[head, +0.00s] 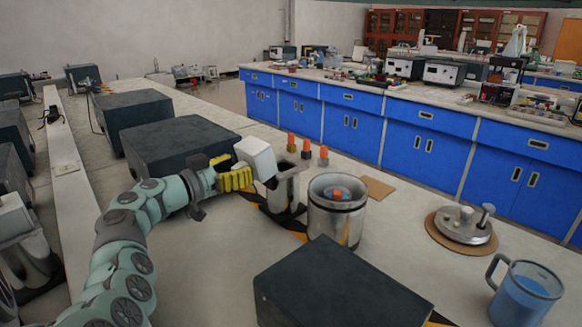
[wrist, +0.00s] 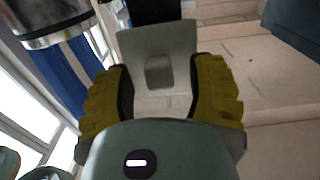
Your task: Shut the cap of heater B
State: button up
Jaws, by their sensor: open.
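A pale, box-like cap (head: 256,157) stands tilted up at the left of a small steel heater body (head: 285,193); its dark opening shows uncovered. No letter B is readable on it. My gripper (head: 233,173), with yellow fingers, is open just left of the cap. In the wrist view, the grey cap (wrist: 157,45) lies ahead of and between the spread fingers of my gripper (wrist: 160,85). I cannot tell whether a finger touches it. The cap's hinge is not clear to see.
A steel vessel (head: 337,222) with blue and orange items inside stands right of the heater. Small orange-topped pieces (head: 306,149) stand behind. Dark boxes (head: 180,141) and (head: 338,285) flank the area. A metal lid (head: 462,224) and blue jug (head: 525,293) are at right.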

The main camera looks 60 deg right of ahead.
jog(key=shift+o, duration=0.2)
jog(key=shift+s+d, duration=0.1)
grip_shut()
dwell(0.4)
